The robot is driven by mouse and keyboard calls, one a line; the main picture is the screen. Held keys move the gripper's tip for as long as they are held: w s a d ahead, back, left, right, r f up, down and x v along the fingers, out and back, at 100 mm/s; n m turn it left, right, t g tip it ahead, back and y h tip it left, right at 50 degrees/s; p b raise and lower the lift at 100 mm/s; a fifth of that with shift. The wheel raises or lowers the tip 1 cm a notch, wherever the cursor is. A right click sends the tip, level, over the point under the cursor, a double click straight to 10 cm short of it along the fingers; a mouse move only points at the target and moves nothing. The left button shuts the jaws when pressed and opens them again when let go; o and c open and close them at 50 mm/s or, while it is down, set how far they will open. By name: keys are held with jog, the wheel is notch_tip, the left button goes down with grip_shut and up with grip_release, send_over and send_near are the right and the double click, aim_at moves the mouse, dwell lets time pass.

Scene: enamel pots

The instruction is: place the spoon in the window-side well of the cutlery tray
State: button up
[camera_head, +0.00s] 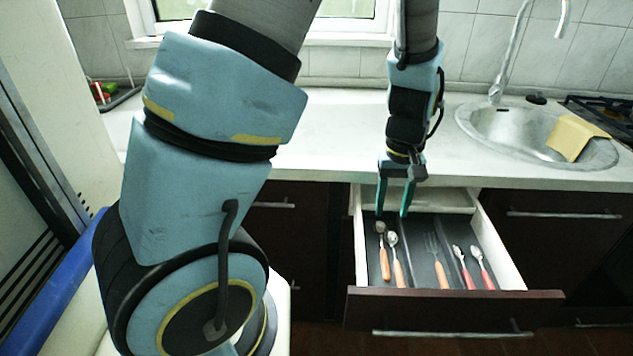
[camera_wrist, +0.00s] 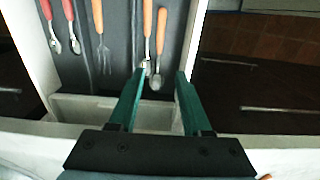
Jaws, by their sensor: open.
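The dark cutlery tray (camera_head: 415,229) lies in the open drawer, with long wells running front to back. Two spoons with orange handles lie in its left well: a left spoon (camera_head: 383,258) and a right spoon (camera_head: 397,266). In the wrist view these are the farther-right spoon (camera_wrist: 161,40) and its neighbour (camera_wrist: 148,25). My gripper (camera_head: 391,213) is open and empty, pointing down over the back of that well. In the wrist view its fingers (camera_wrist: 162,72) stand on either side of the spoon bowls. I cannot tell the height gap.
An orange-handled fork (camera_head: 439,266) lies in the middle well. Two red-handled pieces (camera_head: 479,262) lie in the right well. A pale empty space (camera_wrist: 105,109) lies behind the dark wells. The worktop (camera_head: 330,150) is clear below the window; a sink (camera_head: 490,125) with a yellow cloth (camera_head: 575,136) is right.

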jog(key=w+a+r, duration=0.1)
jog(key=a+r, duration=0.3)
jog(key=a, duration=0.8)
jog(key=a+r+t, duration=0.1)
jog(key=a+r, duration=0.3)
jog(key=a, duration=0.9)
jog(key=shift+w+r+t, duration=0.3)
jog(key=shift+w+r, duration=0.05)
jog(key=shift+w, duration=0.05)
